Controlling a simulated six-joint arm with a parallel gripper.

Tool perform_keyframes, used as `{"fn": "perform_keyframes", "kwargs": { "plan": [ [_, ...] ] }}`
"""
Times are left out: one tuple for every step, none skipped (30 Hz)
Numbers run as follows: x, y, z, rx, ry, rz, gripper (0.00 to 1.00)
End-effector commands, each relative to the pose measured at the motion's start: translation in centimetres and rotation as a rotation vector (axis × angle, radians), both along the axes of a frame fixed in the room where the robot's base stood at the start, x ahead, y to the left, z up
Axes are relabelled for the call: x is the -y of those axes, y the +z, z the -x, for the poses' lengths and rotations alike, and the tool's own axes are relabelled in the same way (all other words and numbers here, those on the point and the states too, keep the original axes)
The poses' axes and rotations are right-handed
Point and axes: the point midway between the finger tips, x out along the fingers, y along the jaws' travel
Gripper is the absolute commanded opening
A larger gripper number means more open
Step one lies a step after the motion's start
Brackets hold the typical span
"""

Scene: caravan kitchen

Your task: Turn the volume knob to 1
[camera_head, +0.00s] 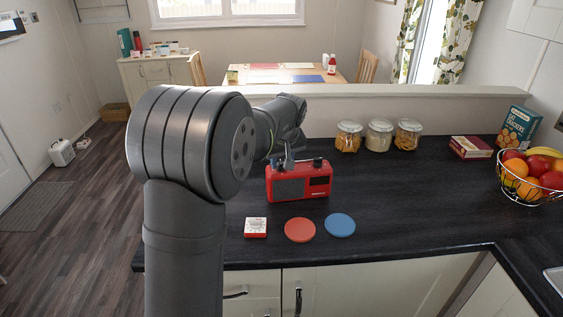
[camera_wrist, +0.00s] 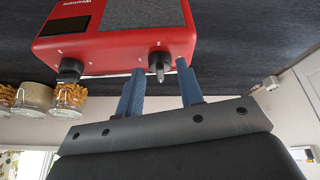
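A red radio (camera_head: 316,187) with a grey speaker front stands upright on the dark counter. It also shows upside down in the wrist view (camera_wrist: 110,43). Two knobs sit on its top. Contact is not visible.
In front of the radio lie a small red-and-white box (camera_head: 255,228), a red disc (camera_head: 300,230) and a blue disc (camera_head: 340,225). Several glass jars (camera_head: 380,136) stand behind at right. A fruit basket (camera_head: 530,190) is far right. The counter between is clear.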

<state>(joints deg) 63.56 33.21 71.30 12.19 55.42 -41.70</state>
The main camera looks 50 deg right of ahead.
Motion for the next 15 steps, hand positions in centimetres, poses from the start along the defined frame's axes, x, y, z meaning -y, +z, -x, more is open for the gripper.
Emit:
{"fn": "perform_keyframes", "kwargs": {
  "plan": [
    [0.08, -0.41, -0.14, 0.0, 0.0, -0.001, 0.34],
    [0.11, -0.59, -0.19, 0.0, 0.0, -0.001, 0.34],
    [0.15, -0.76, -0.25, 0.0, 0.0, -0.001, 0.34],
    [0.18, -0.85, -0.28, 0.0, 0.0, -0.001, 0.34],
    [0.19, -0.91, -0.3, 0.0, 0.0, -0.001, 0.34],
    [0.21, -0.95, -0.33, 0.0, 0.0, -0.001, 0.34],
    [0.22, -0.97, -0.33, 0.0, 0.0, -0.001, 0.34],
    [0.22, -0.96, -0.32, 0.0, 0.0, -0.001, 0.34],
    [0.22, -0.96, -0.32, 0.0, 0.0, 0.0, 0.34],
    [0.22, -0.95, -0.33, 0.0, 0.0, 0.0, 0.34],
    [0.22, -0.94, -0.33, 0.0, 0.0, 0.0, 0.34],
    [0.22, -0.94, -0.33, 0.0, 0.0, 0.0, 0.34],
    [0.22, -0.93, -0.32, 0.0, 0.0, 0.0, 0.3],
    [0.22, -0.93, -0.32, 0.0, 0.0, 0.0, 0.24],
    [0.22, -0.92, -0.32, 0.0, 0.0, 0.0, 0.17]
  ]
}}
